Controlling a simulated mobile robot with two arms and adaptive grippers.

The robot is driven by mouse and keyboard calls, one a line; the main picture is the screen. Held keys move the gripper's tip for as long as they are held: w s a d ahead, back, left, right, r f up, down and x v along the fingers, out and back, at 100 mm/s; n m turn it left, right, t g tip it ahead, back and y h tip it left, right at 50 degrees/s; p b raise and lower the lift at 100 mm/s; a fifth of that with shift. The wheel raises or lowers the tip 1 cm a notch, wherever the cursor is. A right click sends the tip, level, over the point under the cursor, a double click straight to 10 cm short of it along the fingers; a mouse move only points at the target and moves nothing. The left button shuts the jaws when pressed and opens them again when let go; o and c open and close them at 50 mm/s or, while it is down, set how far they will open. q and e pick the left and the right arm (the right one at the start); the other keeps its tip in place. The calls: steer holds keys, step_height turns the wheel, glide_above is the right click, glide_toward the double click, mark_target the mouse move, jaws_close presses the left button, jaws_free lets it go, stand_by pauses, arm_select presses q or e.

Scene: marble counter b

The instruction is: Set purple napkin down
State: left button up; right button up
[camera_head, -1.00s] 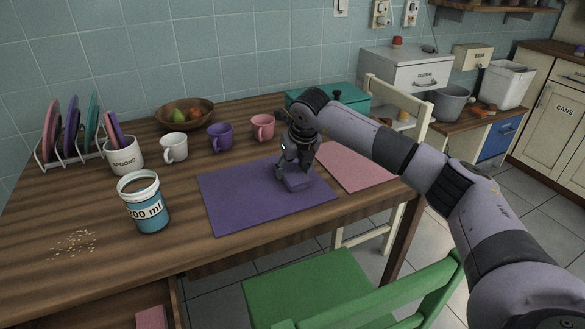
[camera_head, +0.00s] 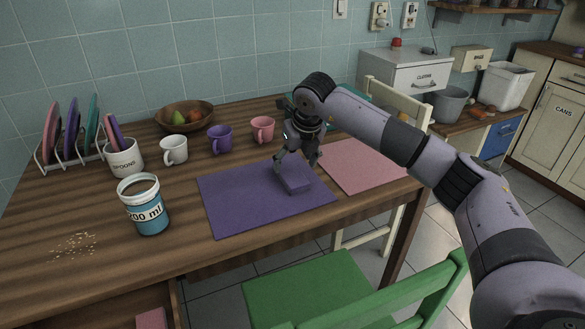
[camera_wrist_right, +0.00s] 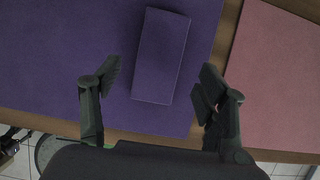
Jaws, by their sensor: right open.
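The purple napkin (camera_head: 295,184) is a small folded block lying on the right part of the purple placemat (camera_head: 238,205). In the right wrist view the napkin (camera_wrist_right: 161,55) lies flat on the placemat (camera_wrist_right: 60,60), between and beyond the fingertips. My right gripper (camera_head: 297,163) is just above and behind the napkin.
A pink placemat (camera_head: 362,165) lies to the right. White (camera_head: 174,149), purple (camera_head: 219,139) and pink (camera_head: 262,130) mugs stand behind the purple placemat. A green chair (camera_head: 310,290) is in front.

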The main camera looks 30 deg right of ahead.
arm_select(q)
steer(key=shift+s+a+f, duration=0.1)
steer(key=shift+s+f, duration=0.15)
steer(key=shift+f, duration=0.75)
arm_select(e)
steer(key=v, duration=0.7)
steer(key=shift+r, duration=0.3)
steer(key=shift+s, duration=0.1)
